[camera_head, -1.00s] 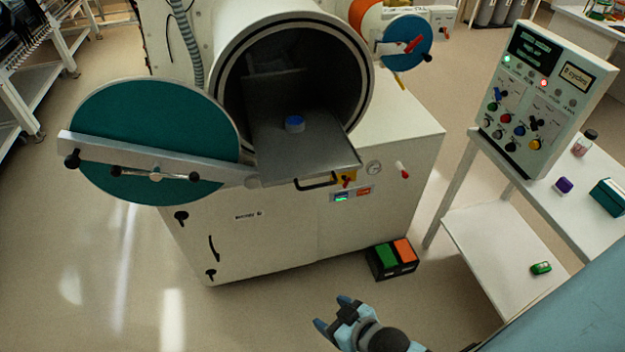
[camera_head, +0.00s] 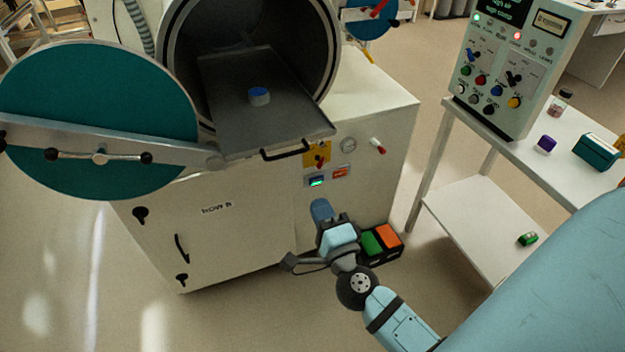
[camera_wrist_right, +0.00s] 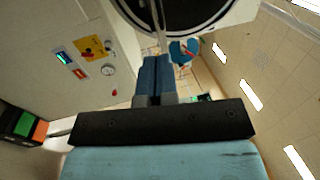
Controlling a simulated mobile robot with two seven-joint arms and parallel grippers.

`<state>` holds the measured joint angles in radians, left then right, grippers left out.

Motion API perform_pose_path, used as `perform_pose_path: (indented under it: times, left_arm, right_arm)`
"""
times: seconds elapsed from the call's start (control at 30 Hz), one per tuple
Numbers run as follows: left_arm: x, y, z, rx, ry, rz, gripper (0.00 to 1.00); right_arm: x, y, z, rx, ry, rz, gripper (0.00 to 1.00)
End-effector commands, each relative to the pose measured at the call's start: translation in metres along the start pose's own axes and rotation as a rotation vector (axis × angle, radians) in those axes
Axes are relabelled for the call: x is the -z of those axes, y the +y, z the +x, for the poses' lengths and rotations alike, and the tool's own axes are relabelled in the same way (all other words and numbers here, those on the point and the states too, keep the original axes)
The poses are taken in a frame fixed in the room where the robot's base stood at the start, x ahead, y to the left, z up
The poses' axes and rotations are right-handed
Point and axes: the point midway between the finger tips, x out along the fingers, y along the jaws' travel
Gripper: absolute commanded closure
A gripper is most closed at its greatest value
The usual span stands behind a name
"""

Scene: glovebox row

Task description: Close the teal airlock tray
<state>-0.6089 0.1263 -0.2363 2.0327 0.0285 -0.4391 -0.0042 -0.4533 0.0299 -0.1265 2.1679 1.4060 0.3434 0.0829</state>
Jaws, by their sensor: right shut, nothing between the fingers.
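The airlock with the teal round door (camera_head: 120,105) has its door swung open to the left. Its dark grey tray (camera_head: 290,125) is pulled out of the round opening, with a black handle (camera_head: 286,151) along its front edge. My left gripper is not in view.
A pedal box with green and orange pedals (camera_head: 382,243) stands on the floor by the cabinet. A control panel (camera_head: 500,75) stands on a white side table (camera_head: 560,160) at the right. Valves and a gauge (camera_head: 348,145) sit on the cabinet front.

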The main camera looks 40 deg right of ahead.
Motion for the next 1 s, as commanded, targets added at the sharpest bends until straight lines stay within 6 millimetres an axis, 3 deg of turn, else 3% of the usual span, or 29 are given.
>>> perform_pose_path:
  times: [0.13,0.5,0.7,1.0]
  left_arm:
    - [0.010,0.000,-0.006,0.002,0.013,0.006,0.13]
    - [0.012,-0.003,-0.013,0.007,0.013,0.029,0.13]
    - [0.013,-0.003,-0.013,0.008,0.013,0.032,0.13]
    - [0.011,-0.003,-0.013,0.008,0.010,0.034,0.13]
  right_arm:
    - [-0.001,-0.005,0.030,0.004,0.001,0.001,1.00]
    - [-0.001,-0.003,0.104,0.003,-0.003,-0.002,1.00]
    - [-0.001,-0.001,0.122,0.001,-0.003,-0.002,1.00]
    - [-0.001,-0.001,0.126,0.001,-0.003,-0.003,1.00]
